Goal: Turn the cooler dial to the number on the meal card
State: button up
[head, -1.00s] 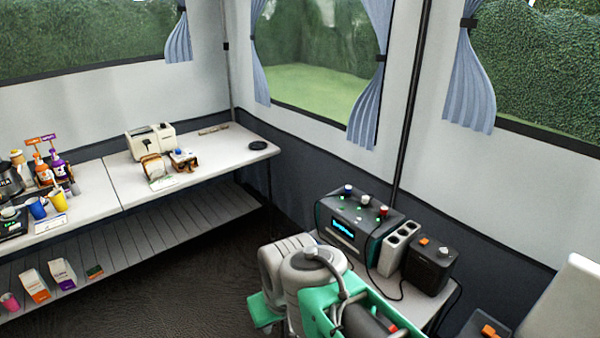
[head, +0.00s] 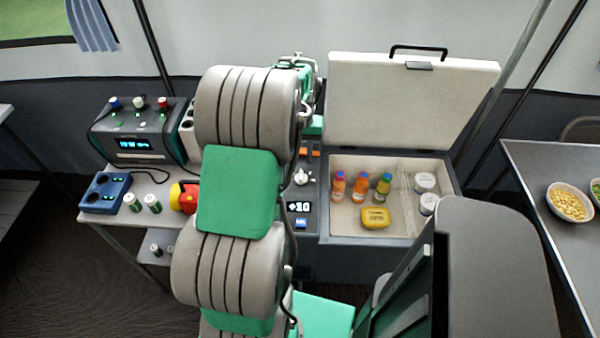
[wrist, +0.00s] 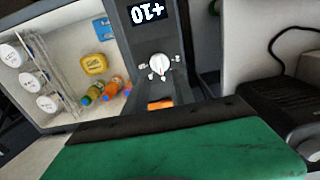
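The cooler (head: 340,228) stands with its lid (head: 408,100) up. The white cooler dial (head: 301,177) is on the panel along its left side. A display (head: 299,207) on that panel reads +10. In the wrist view the dial (wrist: 158,65) is upright in the middle, with small white marks around it, too small to read. The display (wrist: 149,13) appears upside down there. My gripper (head: 312,124) is partly hidden behind my arm, beyond the dial and apart from it. A green part with a black edge fills the bottom of the wrist view. I cannot identify the meal card.
The cooler holds several bottles (head: 361,186), a yellow box (head: 375,217) and white tubs (head: 426,182). An orange switch (wrist: 160,104) is near the dial. A control box (head: 133,130) stands left on a side table. A counter with bowls (head: 570,202) is at right.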

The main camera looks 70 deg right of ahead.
aim_at(301, 174)
notch_tip(301, 174, down, 8)
jog(key=shift+r, duration=0.2)
grip_shut()
dwell(0.6)
